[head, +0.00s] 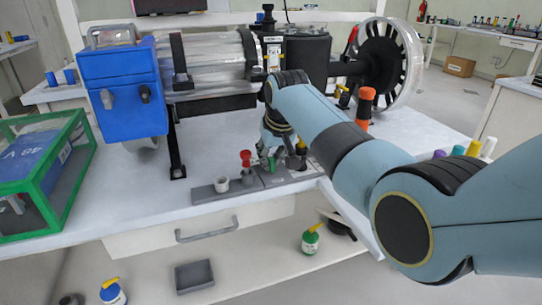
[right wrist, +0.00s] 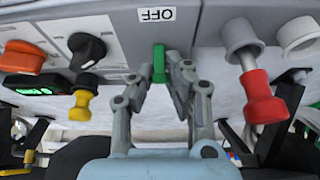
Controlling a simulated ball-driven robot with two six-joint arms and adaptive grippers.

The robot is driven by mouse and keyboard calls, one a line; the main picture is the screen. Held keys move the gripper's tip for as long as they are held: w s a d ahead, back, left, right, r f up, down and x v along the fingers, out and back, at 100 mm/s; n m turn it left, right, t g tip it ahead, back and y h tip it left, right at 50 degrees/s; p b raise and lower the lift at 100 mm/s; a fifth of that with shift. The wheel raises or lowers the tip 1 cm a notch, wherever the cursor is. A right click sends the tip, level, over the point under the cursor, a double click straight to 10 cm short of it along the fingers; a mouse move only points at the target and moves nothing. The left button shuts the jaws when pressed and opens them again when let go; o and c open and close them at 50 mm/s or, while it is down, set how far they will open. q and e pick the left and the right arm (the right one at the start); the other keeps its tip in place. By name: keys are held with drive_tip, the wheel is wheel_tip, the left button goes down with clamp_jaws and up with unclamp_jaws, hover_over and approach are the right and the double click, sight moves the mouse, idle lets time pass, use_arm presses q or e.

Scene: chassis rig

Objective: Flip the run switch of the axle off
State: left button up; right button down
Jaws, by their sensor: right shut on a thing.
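In the head view, my right gripper (head: 272,150) is down at the panel (head: 205,192) on the table's front edge, and the arm comes in from the right. The lever is largely hidden there. My left gripper is not in view.
Beside the switch stand a red-topped lever (right wrist: 262,100), a white socket (right wrist: 299,37), a black knob (right wrist: 87,48), a yellow knob (right wrist: 82,104) and an orange knob (right wrist: 22,57).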

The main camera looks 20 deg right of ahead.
sight(272, 163)
drive_tip(key=t+p, duration=0.1)
drive_tip(key=s+t+p, duration=0.1)
drive_tip(key=p, duration=0.1)
drive_tip(key=shift+r, duration=0.2)
drive_tip(key=shift+s+f+t+p, duration=0.1)
drive_tip(key=shift+s+t+p, duration=0.25)
drive_tip(key=shift+t, duration=0.75)
drive_tip(key=shift+s+f+t, duration=0.2)
drive_tip(key=shift+s+t, duration=0.05)
drive_tip(key=shift+t, duration=0.55)
drive_tip(key=shift+s+f+t+b, duration=0.15)
drive_tip(key=shift+s+t+b, duration=0.1)
drive_tip(key=shift+t+b, duration=0.45)
drive_tip(key=shift+s+t+b, duration=0.3)
drive_tip(key=shift+t+b, duration=0.55)
drive_tip(key=shift+t, duration=0.45)
drive_tip(key=c, duration=1.3)
unclamp_jaws()
